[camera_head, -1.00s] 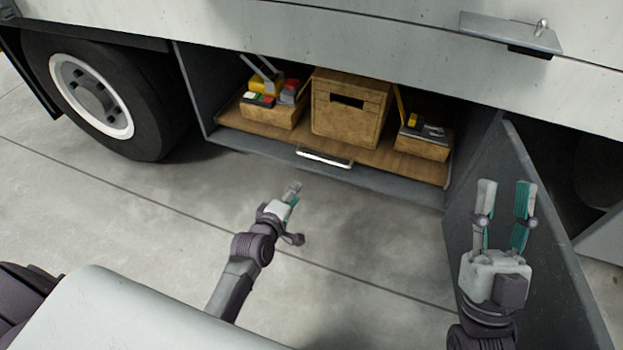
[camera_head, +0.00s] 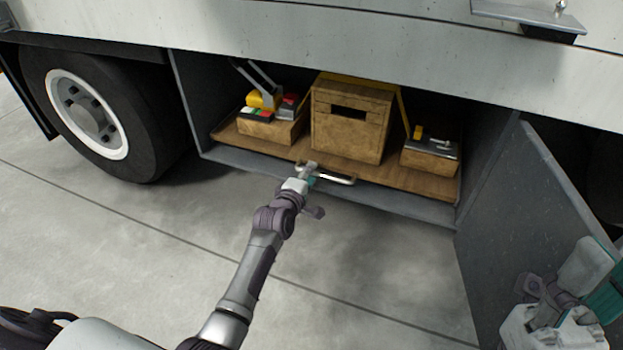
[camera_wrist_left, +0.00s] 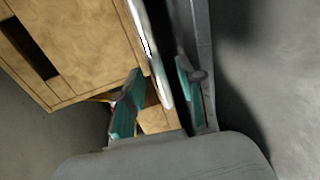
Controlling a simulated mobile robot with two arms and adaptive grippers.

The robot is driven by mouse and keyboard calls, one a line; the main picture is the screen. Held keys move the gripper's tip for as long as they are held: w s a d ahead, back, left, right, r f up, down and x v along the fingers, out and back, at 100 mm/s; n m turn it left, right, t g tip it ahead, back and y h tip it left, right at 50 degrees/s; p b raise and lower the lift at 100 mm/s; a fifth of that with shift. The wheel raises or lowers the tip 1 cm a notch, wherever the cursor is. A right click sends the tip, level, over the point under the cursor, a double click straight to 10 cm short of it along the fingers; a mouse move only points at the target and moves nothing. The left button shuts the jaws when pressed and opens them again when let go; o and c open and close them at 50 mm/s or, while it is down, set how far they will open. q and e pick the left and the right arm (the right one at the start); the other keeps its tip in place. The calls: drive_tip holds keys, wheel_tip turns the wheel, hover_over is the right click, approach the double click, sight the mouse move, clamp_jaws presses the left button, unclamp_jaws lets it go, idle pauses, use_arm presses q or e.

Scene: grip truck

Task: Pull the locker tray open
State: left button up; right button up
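The locker tray (camera_head: 375,178) is a brown wooden board low inside the truck's open side locker. Its silver bar handle (camera_head: 338,178) is on the front edge, and the bar also shows in the left wrist view (camera_wrist_left: 147,42). My left gripper (camera_head: 309,174) is at the left part of this handle. In the left wrist view its teal-padded fingers (camera_wrist_left: 155,92) stand apart, one on each side of the bar, with gaps visible. My right gripper (camera_head: 598,278) is at the lower right, partly cut off by the picture edge, with its fingers apart and nothing seen between them.
On the tray stand a wooden crate (camera_head: 349,125), a left box of coloured items (camera_head: 272,128) and a right box (camera_head: 430,160). The open grey locker door (camera_head: 530,215) is at the right. A wheel (camera_head: 90,115) is at the left. Concrete floor in front is clear.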

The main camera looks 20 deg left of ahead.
use_arm(q)
drive_tip(key=shift+x, duration=0.8)
clamp_jaws()
